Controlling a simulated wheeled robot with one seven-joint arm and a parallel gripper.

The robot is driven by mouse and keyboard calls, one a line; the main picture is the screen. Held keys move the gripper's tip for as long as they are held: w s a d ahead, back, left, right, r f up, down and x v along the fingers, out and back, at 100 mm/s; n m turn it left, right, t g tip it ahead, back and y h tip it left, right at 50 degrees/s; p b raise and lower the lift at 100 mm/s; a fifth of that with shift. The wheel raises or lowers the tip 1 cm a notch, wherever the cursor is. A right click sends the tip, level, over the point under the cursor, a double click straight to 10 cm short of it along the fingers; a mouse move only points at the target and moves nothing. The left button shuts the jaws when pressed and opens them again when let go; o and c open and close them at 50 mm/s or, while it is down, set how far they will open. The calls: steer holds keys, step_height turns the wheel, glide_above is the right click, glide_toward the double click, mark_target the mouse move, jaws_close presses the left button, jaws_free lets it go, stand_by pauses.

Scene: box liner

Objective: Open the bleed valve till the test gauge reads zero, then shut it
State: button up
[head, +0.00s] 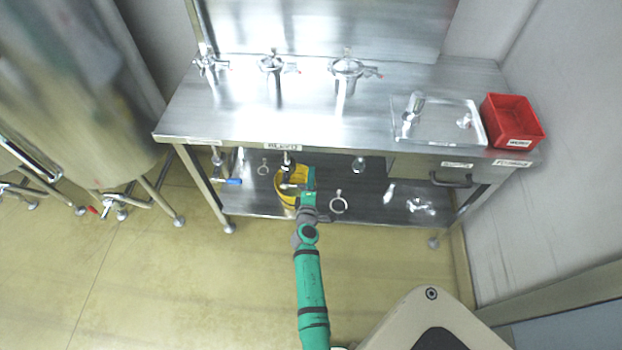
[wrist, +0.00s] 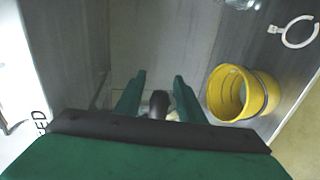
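The bleed label (head: 283,147) is on the bench's front edge. A metal valve fitting (head: 287,161) hangs just below it. My gripper (head: 298,187) is under the bench edge, close to this fitting and over the yellow bucket. In the wrist view my gripper's two green fingers (wrist: 158,92) are apart. A dark rounded knob (wrist: 159,104) shows between them, with a narrow gap on each side; I cannot tell whether it is the bleed valve's handle. No gauge dial can be read in either view.
The steel bench (head: 310,115) carries several metal fittings and a red bin (head: 512,121). The yellow bucket (wrist: 258,95) stands right of my fingers in the wrist view. A blue-handled valve (head: 232,181) is left of my gripper. The floor in front is clear.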

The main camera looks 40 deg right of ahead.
steer(key=v, duration=1)
steer(key=shift+s+a, duration=0.25)
steer(key=shift+s, duration=0.05)
steer(key=shift+r, duration=0.1)
steer(key=s+a+m+t+y, duration=0.15)
steer(key=s+a+y, duration=0.25)
steer(key=s+a, duration=0.5)
steer(key=s+a+t+y, duration=0.2)
steer(key=s+a+y, duration=0.15)
steer(key=a, duration=0.95)
steer(key=s+a+r+m+y, duration=0.2)
steer(key=s+a+r+m, duration=0.1)
steer(key=s+a+r, duration=0.3)
steer(key=s+a+r+m+t+y, duration=0.1)
steer(key=s+a+r+m+y, duration=0.1)
steer(key=s+a+r, duration=0.5)
step_height(320, 180, up, 5)
steer(key=shift+s+a+f+m, duration=0.2)
steer(key=shift+s+a+m, duration=0.1)
steer(key=shift+s+m, duration=0.45)
